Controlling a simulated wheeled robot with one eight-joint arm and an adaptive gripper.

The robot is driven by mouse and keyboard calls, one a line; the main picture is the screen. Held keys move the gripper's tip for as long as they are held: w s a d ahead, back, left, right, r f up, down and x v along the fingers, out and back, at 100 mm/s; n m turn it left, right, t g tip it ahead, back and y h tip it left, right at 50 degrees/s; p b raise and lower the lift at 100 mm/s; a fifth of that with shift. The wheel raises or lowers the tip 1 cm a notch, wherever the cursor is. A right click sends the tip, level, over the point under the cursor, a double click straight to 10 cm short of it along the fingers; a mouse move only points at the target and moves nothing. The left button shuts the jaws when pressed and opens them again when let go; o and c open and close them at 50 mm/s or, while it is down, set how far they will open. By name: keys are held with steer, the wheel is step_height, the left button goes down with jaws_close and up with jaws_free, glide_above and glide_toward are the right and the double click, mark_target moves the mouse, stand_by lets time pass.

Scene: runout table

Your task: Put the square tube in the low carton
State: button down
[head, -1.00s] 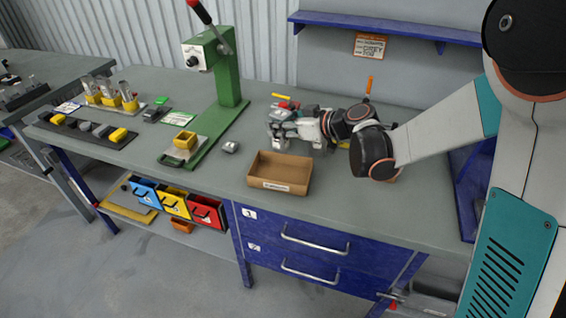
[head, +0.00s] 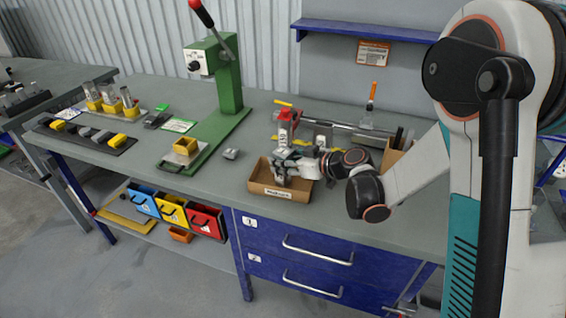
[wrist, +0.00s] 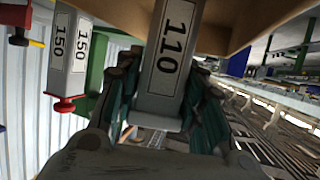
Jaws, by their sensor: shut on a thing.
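My gripper (head: 282,168) is shut on a grey square tube (wrist: 168,60) labelled 110, which lies between both fingers in the wrist view. In the head view the gripper is over the low carton (head: 266,189), an open brown box near the table's front edge. The held tube points down into the carton's opening. Brown carton walls (wrist: 235,25) flank its far end in the wrist view. I cannot tell whether it touches the carton floor.
A grey block labelled 150 with a red top (head: 285,128) stands just behind the carton. A green press (head: 228,85) stands to the left. A brown holder with tools (head: 395,155) is at the right.

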steer(key=shift+f, duration=0.15)
steer(key=c, duration=1)
jaws_free()
